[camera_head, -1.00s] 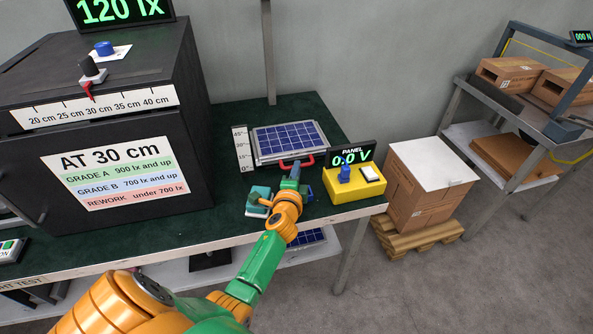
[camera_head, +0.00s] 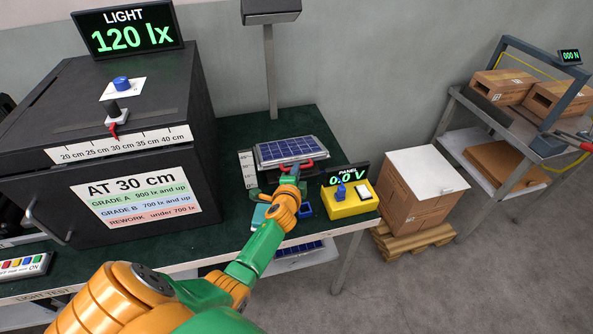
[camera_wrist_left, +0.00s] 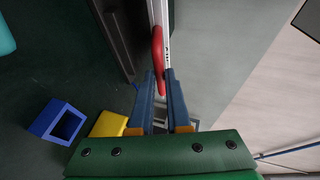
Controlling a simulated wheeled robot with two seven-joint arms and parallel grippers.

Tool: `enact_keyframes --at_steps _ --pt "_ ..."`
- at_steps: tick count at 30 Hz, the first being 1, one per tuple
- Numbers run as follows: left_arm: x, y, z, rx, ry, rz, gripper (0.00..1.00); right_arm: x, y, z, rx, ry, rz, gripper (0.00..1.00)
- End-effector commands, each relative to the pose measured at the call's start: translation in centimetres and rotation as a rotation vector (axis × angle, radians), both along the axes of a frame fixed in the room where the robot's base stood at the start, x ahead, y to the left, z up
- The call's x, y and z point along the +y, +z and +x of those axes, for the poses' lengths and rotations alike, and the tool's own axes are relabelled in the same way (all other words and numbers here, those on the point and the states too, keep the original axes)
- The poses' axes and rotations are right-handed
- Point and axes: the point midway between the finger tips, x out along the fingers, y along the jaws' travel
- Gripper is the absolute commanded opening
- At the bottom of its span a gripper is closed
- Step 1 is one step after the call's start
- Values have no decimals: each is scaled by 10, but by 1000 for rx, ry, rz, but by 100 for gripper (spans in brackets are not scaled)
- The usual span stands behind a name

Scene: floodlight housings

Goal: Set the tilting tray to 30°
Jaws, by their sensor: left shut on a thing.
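The tilting tray (camera_head: 262,164) stands on the dark green bench top with a blue solar panel (camera_head: 291,149) on it. Its front edge is raised from the bench. A white angle scale (camera_head: 246,166) stands at its left; the numbers are too small to read now, so I cannot tell the angle. The red handle (camera_head: 310,161) is on the tray's front edge. My left gripper (camera_head: 292,172) is at this handle, partly hiding it. In the left wrist view the red handle (camera_wrist_left: 158,50) runs between the two blue fingers (camera_wrist_left: 160,92), which are closed on it.
A yellow meter box (camera_head: 350,203) with a 0.0 V display stands right of the tray. A blue open block (camera_head: 306,211) and a teal block (camera_head: 259,215) lie in front. A black light box (camera_head: 120,130) stands left. A lamp post (camera_head: 270,75) rises behind.

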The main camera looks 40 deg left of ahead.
Motion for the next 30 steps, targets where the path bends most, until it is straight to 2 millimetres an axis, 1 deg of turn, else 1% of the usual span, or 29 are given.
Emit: enact_keyframes --at_steps 1,3,12,21,30 --pt "2 12 2 -4 -1 3 0 0 9 0 0 0 0 50" --pt "4 18 4 -6 -1 5 0 0 14 0 0 0 0 50" --pt "12 39 11 -4 -1 5 0 0 29 0 0 0 0 50" --pt "18 48 15 -5 -1 4 0 0 36 0 0 0 0 50" --pt "19 50 16 -5 -1 4 0 0 38 0 0 0 0 50"
